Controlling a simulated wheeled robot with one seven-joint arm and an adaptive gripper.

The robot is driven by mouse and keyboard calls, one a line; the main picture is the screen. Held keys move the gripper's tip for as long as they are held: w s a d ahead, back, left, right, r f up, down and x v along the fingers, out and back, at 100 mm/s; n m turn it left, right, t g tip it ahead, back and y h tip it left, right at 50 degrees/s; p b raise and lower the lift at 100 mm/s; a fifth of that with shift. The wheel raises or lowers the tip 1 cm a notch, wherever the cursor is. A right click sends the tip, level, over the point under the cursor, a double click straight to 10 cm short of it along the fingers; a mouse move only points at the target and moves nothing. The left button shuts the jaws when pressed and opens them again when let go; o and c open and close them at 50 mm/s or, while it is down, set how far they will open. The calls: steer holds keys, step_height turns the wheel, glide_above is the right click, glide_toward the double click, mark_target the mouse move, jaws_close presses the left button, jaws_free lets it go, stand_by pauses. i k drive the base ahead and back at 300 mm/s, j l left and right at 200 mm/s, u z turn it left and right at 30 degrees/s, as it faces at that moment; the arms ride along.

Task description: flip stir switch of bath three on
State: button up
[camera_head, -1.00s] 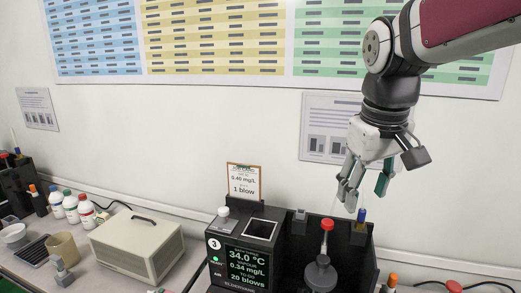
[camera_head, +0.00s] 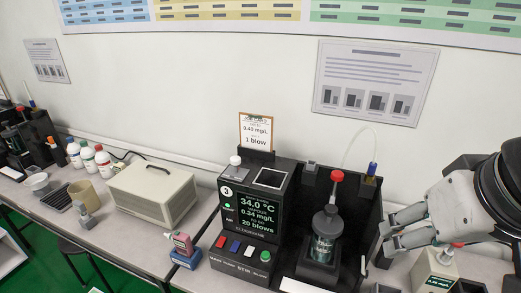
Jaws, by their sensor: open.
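Bath three (camera_head: 227,191) is a black unit marked "3", with a lit screen (camera_head: 248,212) reading 34.0 °C, 0.34 mg/L and 20 blows. I cannot tell the switch positions. My gripper (camera_head: 387,240) is open and empty at the right, beside the unit's right wall and apart from the controls.
A clipboard card (camera_head: 256,132) stands behind the unit. A beige box (camera_head: 152,193) and a small red-and-blue item (camera_head: 184,250) are left. A small beige tester (camera_head: 434,270) is below my gripper.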

mark_target(249, 252)
steer(key=k+j+u, duration=0.2)
steer(key=k, duration=0.25)
steer(key=k+j+u, duration=0.2)
steer(key=k, duration=0.25)
steer(key=i+l+u, duration=0.2)
steer(key=l, duration=0.3)
steer(key=i, duration=0.1)
